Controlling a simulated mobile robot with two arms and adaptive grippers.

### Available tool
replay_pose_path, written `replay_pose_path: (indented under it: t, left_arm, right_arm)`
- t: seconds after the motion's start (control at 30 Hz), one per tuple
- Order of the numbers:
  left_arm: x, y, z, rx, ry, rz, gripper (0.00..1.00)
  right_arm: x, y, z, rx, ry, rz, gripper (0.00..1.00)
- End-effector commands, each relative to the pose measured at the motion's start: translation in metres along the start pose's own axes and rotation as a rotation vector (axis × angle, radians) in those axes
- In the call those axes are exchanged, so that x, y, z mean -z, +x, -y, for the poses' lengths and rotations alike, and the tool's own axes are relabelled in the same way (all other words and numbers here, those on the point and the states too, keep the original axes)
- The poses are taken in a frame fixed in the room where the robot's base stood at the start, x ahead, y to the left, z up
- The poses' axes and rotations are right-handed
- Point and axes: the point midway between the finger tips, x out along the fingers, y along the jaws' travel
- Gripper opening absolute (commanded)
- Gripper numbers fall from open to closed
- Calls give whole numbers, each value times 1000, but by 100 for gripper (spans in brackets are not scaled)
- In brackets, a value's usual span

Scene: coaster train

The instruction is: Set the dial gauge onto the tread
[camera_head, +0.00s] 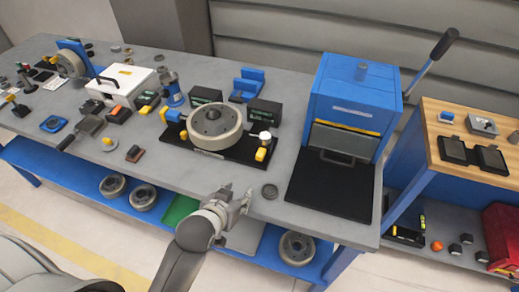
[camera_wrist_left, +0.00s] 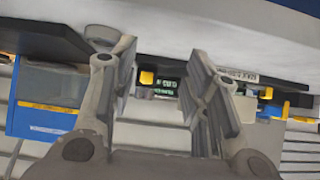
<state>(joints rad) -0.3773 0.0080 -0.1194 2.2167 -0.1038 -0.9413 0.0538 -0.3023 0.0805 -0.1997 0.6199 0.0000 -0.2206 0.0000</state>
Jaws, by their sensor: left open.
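A grey wheel (camera_head: 215,125) with a broad tread lies flat on a black base plate (camera_head: 192,157) in the middle of the bench. A small white round part, which looks like the dial gauge (camera_head: 265,137), stands at the right of the wheel above a yellow block (camera_head: 261,154). Whether it touches the tread is too small to tell. My left gripper (camera_head: 240,200) is at the bench's front edge, in front of the plate and apart from gauge and wheel. In the left wrist view its two fingers (camera_wrist_left: 160,85) are spread with nothing between them. My right gripper is not seen.
A blue press (camera_head: 355,95) with a black mat (camera_head: 330,190) stands right of the plate. A small dark disc (camera_head: 270,191) lies near my left gripper. Two dark display boxes (camera_head: 264,112) (camera_head: 205,95) stand behind the wheel. Left of it are a white case (camera_head: 123,82) and loose tools.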

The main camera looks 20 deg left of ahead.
Motion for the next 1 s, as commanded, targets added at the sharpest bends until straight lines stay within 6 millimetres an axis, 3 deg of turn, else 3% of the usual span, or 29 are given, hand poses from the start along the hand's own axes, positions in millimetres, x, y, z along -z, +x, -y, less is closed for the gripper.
replay_pose_path:
  t: [0.1, 0.3, 0.57, 1.0]
  left_arm:
    - [30, 13, -3, 5, -15, -116, 43]
    - [63, 25, -7, 6, -27, -250, 43]
    - [75, 41, -8, 6, -28, -278, 43]
    - [92, 102, -7, 5, -28, -277, 43]
  right_arm:
    - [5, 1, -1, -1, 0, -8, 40]
    - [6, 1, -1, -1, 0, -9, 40]
    - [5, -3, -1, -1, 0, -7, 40]
    - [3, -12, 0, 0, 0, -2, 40]
